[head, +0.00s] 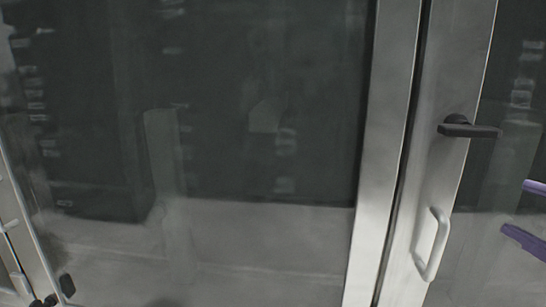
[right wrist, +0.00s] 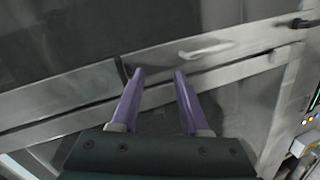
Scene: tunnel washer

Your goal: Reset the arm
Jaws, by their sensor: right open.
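My right gripper (head: 526,213) shows at the right edge of the head view as two purple fingers, apart from each other. In the right wrist view its two purple fingers (right wrist: 158,76) are open with nothing between them. They point toward the metal door frame of the washer. The rest of my right arm is out of the head view. My left gripper is in neither view.
A large glass door (head: 250,100) with a steel frame fills the head view. A black latch handle (head: 468,128) and a pale pull handle (head: 433,245) stick out at right, left of my right gripper. A control panel with lit buttons (right wrist: 305,128) is at the right wrist view's right edge.

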